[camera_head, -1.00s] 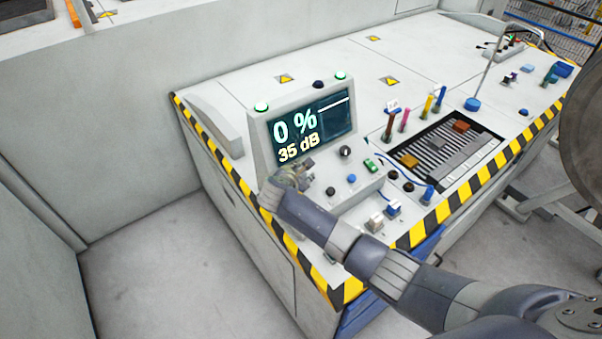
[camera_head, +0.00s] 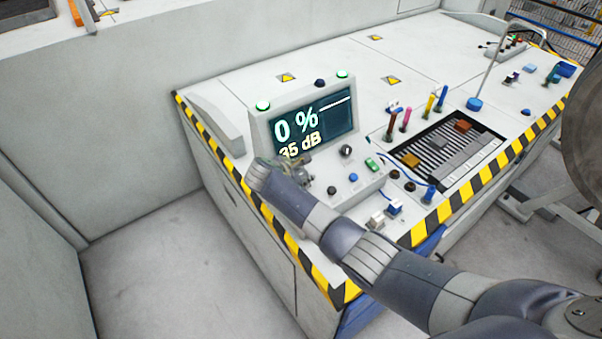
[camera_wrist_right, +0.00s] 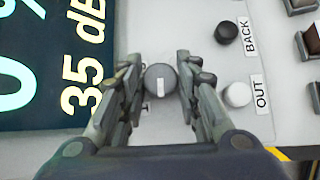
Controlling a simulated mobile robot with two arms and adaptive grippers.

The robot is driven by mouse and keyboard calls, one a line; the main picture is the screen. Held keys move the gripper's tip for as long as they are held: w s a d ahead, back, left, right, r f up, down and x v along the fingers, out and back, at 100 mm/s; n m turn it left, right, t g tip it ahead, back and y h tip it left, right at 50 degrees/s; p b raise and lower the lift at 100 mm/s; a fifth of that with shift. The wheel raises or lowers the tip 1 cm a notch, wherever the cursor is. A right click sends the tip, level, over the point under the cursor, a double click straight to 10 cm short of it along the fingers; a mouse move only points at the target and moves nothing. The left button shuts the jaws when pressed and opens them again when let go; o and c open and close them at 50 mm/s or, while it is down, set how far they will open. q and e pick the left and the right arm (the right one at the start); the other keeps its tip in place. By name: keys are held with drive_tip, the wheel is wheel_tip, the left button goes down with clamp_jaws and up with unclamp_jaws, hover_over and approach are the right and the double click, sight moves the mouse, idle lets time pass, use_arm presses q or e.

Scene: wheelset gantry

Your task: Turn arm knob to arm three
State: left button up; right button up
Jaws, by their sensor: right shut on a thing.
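A round dark grey knob (camera_wrist_right: 160,78) with a white pointer mark is on the light panel in the right wrist view. The mark lies along the gap between the fingers. My right gripper (camera_wrist_right: 160,85) has a finger on each side of the knob and is shut on it. In the head view my right gripper (camera_head: 305,173) is at the lower edge of the display and hides this knob. A small position mark beside the knob is mostly covered by the fingers. My left gripper is not in view.
The display (camera_head: 322,118) reads 0 % and 35 dB. A black button (camera_wrist_right: 226,32) labelled BACK and a white button (camera_wrist_right: 238,94) labelled OUT are close to the right finger. Another dark knob (camera_head: 346,151) and a blue button (camera_head: 353,177) are on the same panel.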

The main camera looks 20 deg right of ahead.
drive_tip(key=o, duration=1)
drive_tip(key=v, duration=1.2)
